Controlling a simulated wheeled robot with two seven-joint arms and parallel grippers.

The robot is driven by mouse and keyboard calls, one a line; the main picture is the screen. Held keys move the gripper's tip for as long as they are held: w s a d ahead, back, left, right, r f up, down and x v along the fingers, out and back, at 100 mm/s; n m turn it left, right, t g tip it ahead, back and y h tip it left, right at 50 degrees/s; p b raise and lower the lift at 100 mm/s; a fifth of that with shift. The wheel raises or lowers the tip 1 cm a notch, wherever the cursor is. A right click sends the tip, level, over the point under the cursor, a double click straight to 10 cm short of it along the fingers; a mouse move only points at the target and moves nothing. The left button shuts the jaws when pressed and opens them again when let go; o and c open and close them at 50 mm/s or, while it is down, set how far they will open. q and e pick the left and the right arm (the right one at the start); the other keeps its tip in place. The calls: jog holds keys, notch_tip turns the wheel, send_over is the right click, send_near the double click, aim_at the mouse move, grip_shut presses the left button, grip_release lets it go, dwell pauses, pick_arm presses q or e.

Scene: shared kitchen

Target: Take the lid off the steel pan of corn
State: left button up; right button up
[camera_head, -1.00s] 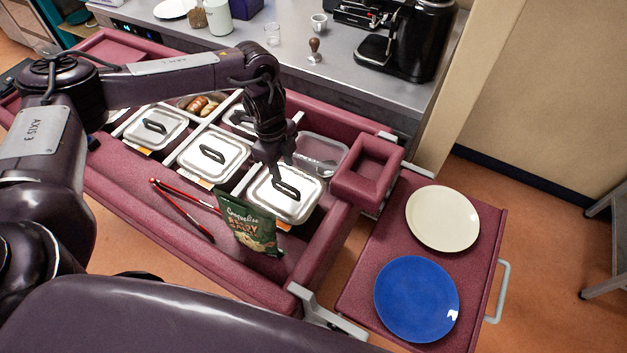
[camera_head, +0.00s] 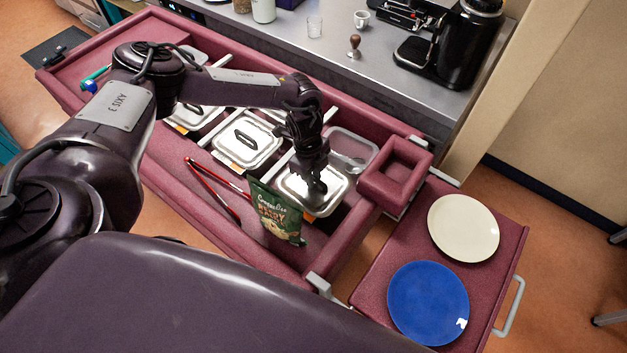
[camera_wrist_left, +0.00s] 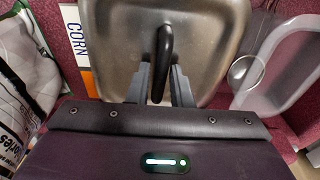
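The steel lid (camera_head: 337,188) sits on the front right pan in the maroon cart, mostly below my left gripper (camera_head: 317,188). In the left wrist view the same lid (camera_wrist_left: 215,35) has a black loop handle (camera_wrist_left: 163,45), and an orange-edged label reading CORN (camera_wrist_left: 76,38) lies beside it. My left gripper (camera_wrist_left: 161,80) is there with one grey finger on each side of the handle. It looks open, with a small gap between handle and fingers. The lid looks flat on its pan; the corn is hidden. My right gripper is not in view.
A green snack bag (camera_head: 277,213) stands close in front of the pan, with red tongs (camera_head: 213,188) to its left. Another lidded pan (camera_head: 247,140) is to the left. A clear tub with a spoon (camera_head: 352,152) is behind. A blue plate (camera_head: 428,303) and cream plate (camera_head: 463,228) lie right.

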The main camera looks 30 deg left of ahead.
pick_arm(q)
grip_shut()
